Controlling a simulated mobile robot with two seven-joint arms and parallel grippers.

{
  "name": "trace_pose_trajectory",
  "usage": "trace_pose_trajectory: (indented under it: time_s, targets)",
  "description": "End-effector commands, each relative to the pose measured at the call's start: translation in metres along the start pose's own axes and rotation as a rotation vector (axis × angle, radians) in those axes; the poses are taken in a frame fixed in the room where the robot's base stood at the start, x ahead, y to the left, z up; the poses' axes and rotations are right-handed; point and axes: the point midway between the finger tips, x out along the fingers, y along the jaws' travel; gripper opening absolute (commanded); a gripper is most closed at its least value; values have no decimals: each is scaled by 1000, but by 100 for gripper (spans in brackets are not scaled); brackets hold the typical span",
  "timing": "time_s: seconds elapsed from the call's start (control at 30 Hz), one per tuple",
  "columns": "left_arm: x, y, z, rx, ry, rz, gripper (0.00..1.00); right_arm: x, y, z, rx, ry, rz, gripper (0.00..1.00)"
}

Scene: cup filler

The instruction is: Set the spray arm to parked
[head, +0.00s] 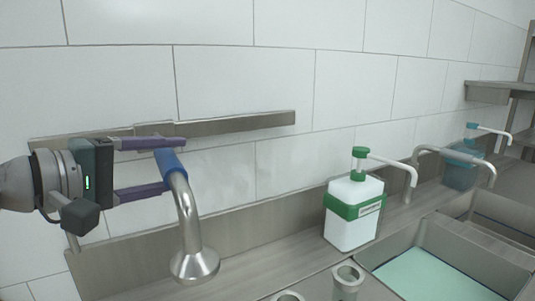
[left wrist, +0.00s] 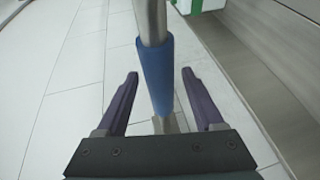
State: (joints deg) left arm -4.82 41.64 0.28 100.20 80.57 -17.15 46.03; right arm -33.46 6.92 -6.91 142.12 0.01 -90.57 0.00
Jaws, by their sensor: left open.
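The spray arm (head: 186,215) is a bent metal pipe on a round flange, with a blue sleeve (head: 168,161) near its upper end. The sleeve also shows in the left wrist view (left wrist: 156,72). My left gripper (head: 174,165) is open at the sleeve, one purple finger above it and one below in the head view. In the left wrist view the sleeve lies between the two fingers (left wrist: 160,74), with visible gaps on both sides. The pipe's far end is hidden behind the gripper. My right gripper is not in view.
A white pump bottle with green trim (head: 353,210) stands to the right on the steel ledge. A teal pump bottle (head: 461,173) and a curved tap (head: 450,155) are farther back. A sink basin (head: 430,270) is at lower right. A metal rail (head: 240,124) runs along the tiled wall.

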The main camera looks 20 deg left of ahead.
Motion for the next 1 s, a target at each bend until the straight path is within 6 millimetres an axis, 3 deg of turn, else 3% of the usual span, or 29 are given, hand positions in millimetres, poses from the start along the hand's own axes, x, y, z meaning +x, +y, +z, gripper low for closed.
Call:
trace_pose_trajectory:
  time_s: [0.3, 0.67, 1.0]
  targets:
    - [34, 0, 1, 1, -2, -1, 69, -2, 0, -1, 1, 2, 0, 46]
    - [37, -1, 1, 2, -3, -2, 68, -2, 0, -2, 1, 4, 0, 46]
    - [37, 0, 1, 2, -3, -1, 30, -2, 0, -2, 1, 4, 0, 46]
